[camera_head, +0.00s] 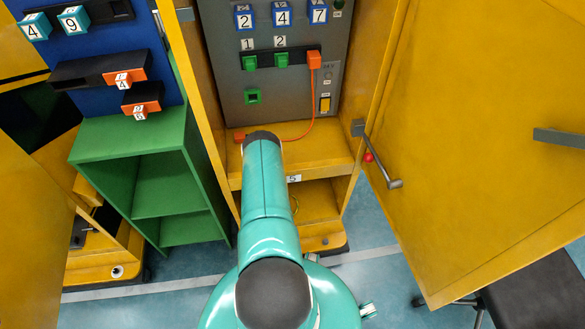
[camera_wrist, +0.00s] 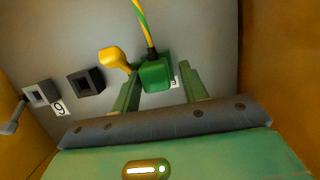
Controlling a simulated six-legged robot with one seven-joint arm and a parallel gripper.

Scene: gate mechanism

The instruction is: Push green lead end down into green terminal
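The green lead end (camera_wrist: 155,74) shows in the wrist view as a green block with a yellow-and-green striped cable (camera_wrist: 146,25) rising from it. It sits close to the grey panel, and whether it is seated in a terminal is hidden. My gripper (camera_wrist: 161,72) has its two green fingers apart, one on each side of the block. A gap shows on the right; contact on the left cannot be told. In the head view my arm hides the gripper. Green pieces (camera_head: 250,63) (camera_head: 281,60) and a green square socket (camera_head: 252,97) show on the cabinet panel there.
In the head view an orange plug (camera_head: 313,60) trails an orange cable. The open yellow door (camera_head: 480,130) stands right; green shelves (camera_head: 165,185) stand left.

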